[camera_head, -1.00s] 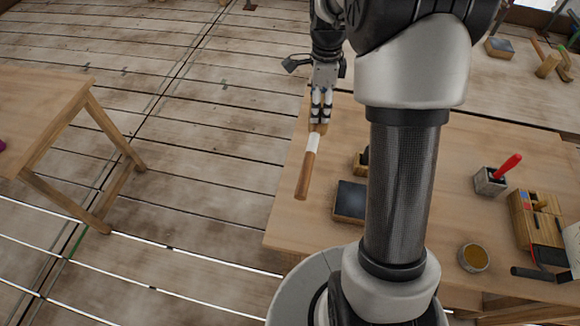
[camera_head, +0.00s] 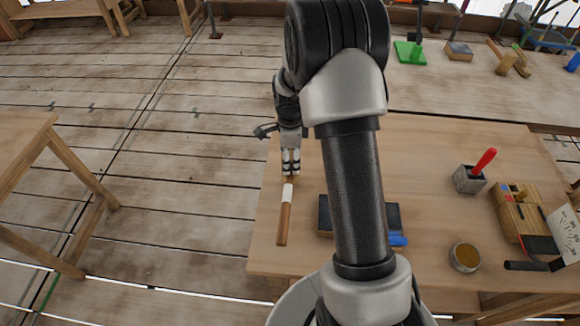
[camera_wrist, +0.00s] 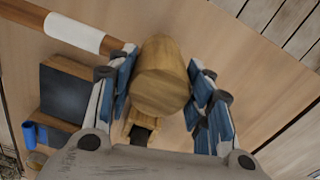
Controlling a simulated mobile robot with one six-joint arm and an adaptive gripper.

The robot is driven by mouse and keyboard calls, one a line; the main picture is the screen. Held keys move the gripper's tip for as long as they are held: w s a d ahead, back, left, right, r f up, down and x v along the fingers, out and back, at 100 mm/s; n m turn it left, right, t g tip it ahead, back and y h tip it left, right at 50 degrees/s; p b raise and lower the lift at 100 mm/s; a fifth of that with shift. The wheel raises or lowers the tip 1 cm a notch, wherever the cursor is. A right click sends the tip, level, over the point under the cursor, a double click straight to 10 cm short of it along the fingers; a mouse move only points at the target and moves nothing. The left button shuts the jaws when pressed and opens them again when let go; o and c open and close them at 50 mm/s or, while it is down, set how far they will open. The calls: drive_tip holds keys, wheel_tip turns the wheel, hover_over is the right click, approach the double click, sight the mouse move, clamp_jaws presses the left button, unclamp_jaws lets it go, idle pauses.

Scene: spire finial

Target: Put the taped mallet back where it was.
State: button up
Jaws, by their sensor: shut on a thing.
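The taped mallet has a brown handle (camera_head: 284,225) with a white tape band (camera_head: 288,192). Its pale wooden head (camera_wrist: 160,80) is between the blue-padded fingers of my gripper (camera_wrist: 163,100) in the wrist view. My gripper (camera_head: 290,168) is shut on the head. It holds the mallet over the left part of the workbench (camera_head: 450,160), with the handle pointing towards the near side. In the wrist view the taped handle (camera_wrist: 75,32) runs to the upper left. I cannot tell whether the mallet touches the bench top.
A dark stone block (camera_head: 325,215) with a blue item (camera_head: 397,240) lies right of the handle, partly behind my arm. A small wooden tool (camera_wrist: 140,128) lies below the mallet head. A grey pot (camera_head: 468,180), round tin (camera_head: 465,257) and wooden box (camera_head: 515,215) stand farther right.

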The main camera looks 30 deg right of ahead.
drive_tip(key=shift+f+b, duration=0.35)
drive_tip(key=shift+f, duration=1.35)
drive_tip(key=shift+f, duration=0.15)
drive_tip(key=o, duration=1.3)
drive_tip(key=shift+c, duration=0.2)
